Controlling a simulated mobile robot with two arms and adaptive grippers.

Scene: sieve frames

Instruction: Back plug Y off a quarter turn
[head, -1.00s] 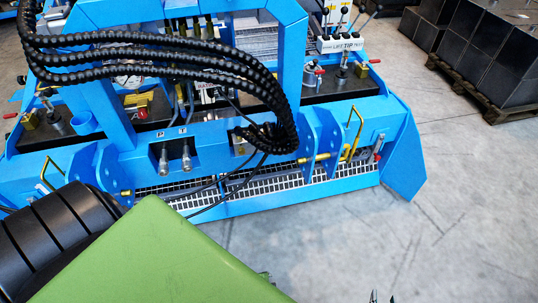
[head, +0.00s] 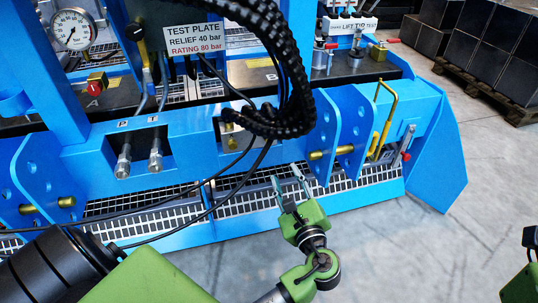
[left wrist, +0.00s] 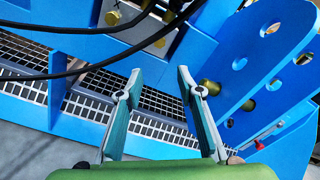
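No plug marked Y can be read in either view. A recess in the blue beam (head: 375,100) holds a block with brass fittings (head: 231,143), partly hidden by black hoses. The fittings also show at the top of the left wrist view (left wrist: 113,18). My left gripper (head: 288,174) is open and empty, below and right of the fittings, over the grating. Its two spread fingers show in the left wrist view (left wrist: 158,73). Only part of my right arm shows at the right edge.
A thick bundle of black hoses (head: 285,110) and thin cables cross the front of the frame. Blue lugs with brass pins (head: 318,155) and a yellow handle (head: 385,115) stand right of the gripper. Grey floor is clear at lower right.

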